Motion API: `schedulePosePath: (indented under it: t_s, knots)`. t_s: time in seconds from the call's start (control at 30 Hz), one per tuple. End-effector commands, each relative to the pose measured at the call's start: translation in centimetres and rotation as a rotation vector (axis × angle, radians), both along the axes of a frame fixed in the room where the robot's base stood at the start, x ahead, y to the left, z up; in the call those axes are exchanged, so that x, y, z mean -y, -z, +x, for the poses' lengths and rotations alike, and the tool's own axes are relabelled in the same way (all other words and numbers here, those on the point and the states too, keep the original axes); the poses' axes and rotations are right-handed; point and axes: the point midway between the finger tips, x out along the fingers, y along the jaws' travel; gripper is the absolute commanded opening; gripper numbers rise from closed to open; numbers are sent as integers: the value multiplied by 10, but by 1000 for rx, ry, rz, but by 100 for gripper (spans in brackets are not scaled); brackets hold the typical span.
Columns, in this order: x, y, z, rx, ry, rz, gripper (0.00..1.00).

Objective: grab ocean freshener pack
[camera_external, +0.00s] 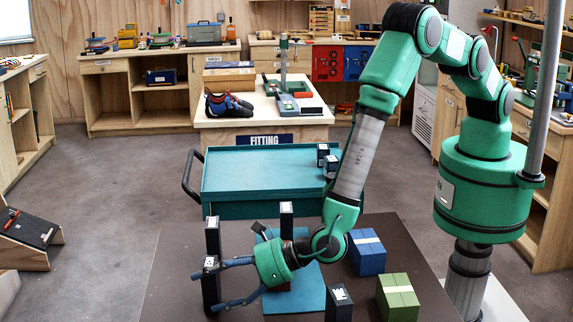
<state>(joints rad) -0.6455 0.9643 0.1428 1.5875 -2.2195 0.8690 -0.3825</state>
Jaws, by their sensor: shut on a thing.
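My gripper (208,290) reaches left, low over the dark brown surface (180,250). Its two fingers are shut on a dark upright pack (211,285) with a pale label on top. Similar dark packs stand behind it (213,238), near the cart's front (286,222) and at the front right of the surface (339,306). The labels are too small to read, so I cannot tell which is the ocean freshener pack. My wrist hides part of a blue mat (308,296) and a small red thing (283,287).
A blue box (367,255) and a green box (398,300), both with pale strips, sit right of my wrist. A teal cart (260,170) stands behind, with dark packs (323,155) at its right end. A bench (212,117) with climbing shoes (229,105) is farther back.

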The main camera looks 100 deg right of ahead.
Motion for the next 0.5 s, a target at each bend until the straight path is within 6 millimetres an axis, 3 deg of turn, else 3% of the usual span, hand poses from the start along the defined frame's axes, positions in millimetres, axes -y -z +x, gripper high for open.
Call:
schedulePosePath:
  t_s: [0.5]
  knots:
    - [0, -62, 1, 2, 0, 3, 48]
